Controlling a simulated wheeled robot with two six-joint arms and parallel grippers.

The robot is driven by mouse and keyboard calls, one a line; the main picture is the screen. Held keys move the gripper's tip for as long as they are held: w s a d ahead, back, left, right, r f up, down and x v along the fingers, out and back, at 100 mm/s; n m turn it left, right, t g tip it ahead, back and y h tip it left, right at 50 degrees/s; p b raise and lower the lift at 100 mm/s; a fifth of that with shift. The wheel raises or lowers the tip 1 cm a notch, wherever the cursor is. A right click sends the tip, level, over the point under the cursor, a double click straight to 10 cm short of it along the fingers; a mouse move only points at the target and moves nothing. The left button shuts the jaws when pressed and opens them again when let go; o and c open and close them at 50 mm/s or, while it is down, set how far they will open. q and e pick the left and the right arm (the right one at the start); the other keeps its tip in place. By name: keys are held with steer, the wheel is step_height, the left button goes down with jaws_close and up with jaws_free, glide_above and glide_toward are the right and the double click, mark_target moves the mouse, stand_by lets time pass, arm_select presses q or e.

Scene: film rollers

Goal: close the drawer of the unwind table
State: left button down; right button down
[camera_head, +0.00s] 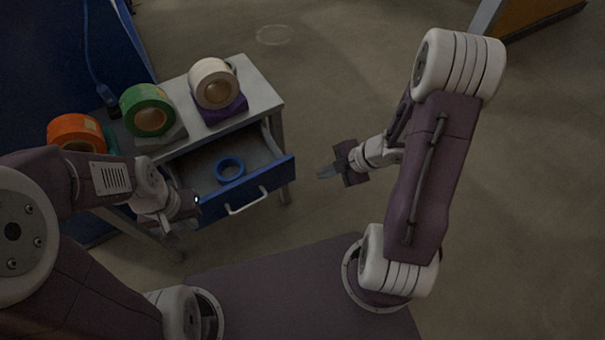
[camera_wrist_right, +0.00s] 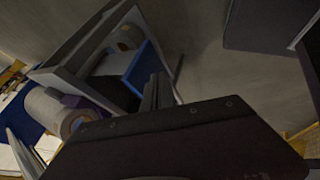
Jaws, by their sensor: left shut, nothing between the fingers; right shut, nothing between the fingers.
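The unwind table (camera_head: 256,92) has a pale top and stands left of centre in the head view. Its drawer (camera_head: 273,182) is pulled out, with a blue front and a pale bar handle (camera_head: 248,206). A blue ring (camera_head: 229,169) lies inside. The drawer's blue front also shows in the right wrist view (camera_wrist_right: 143,67). My left gripper (camera_head: 178,224) is shut and empty by the left end of the drawer front and partly covers it; I cannot tell if they touch. My right gripper (camera_head: 322,173) is shut and empty, apart from the drawer, to its right.
On the table top stand a white roll (camera_head: 213,82) on a purple holder, a green roll (camera_head: 147,108) and an orange roll (camera_head: 76,132). A blue panel (camera_head: 45,60) rises behind at left. The floor right of the table is clear.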

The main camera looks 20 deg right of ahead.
steer(key=b, duration=0.5)
glide_toward(289, 174)
step_height(289, 174, down, 4)
steer(key=s, duration=0.3)
steer(key=shift+w+a+f+p, duration=0.1)
steer(key=shift+w+a, duration=0.3)
steer(key=shift+w, duration=0.35)
steer(key=shift+w+a+p, duration=0.15)
steer(key=shift+w+a, duration=0.2)
steer(key=shift+w, duration=0.4)
steer(key=shift+w+a+p, duration=0.1)
steer(key=shift+w+a, duration=0.3)
steer(key=shift+w, duration=0.35)
